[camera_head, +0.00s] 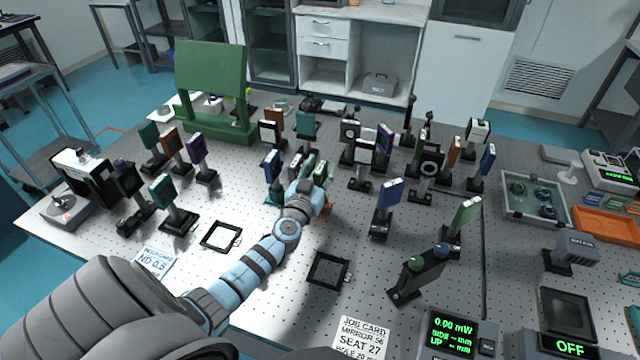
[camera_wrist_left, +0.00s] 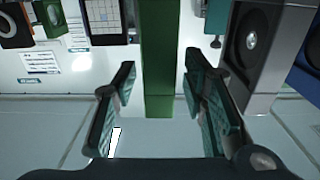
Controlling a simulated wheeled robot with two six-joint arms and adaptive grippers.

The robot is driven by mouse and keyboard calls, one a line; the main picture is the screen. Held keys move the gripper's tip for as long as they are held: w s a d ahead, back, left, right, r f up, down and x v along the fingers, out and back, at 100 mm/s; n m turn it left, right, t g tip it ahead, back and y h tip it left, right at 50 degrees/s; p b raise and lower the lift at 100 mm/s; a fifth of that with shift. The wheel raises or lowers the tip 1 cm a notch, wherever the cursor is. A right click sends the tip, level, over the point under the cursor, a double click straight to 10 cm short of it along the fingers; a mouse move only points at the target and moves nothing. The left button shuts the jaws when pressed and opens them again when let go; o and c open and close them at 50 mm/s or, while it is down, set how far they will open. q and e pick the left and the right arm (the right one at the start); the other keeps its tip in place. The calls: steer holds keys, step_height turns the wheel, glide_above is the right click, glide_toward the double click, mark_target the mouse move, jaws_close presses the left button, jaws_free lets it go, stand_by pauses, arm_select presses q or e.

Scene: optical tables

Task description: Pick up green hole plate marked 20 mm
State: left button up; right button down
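My left gripper (camera_head: 308,172) reaches over the middle of the optical table, among mounted plates. In the left wrist view its two fingers (camera_wrist_left: 157,84) are spread apart. A green upright piece (camera_wrist_left: 158,45) shows between them, with a gap on each side. It appears to be a green plate seen edge-on; no 20 mm mark is readable. In the head view a green plate (camera_head: 321,171) shows right at the gripper, partly hidden by it. Another light green plate (camera_head: 466,214) stands in a post mount further right. My right gripper is not in view.
Blue plates (camera_head: 272,165) and (camera_head: 388,193) stand on either side of the gripper. A green stand (camera_head: 212,75) rises behind.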

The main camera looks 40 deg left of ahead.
arm_select(q)
jaws_close()
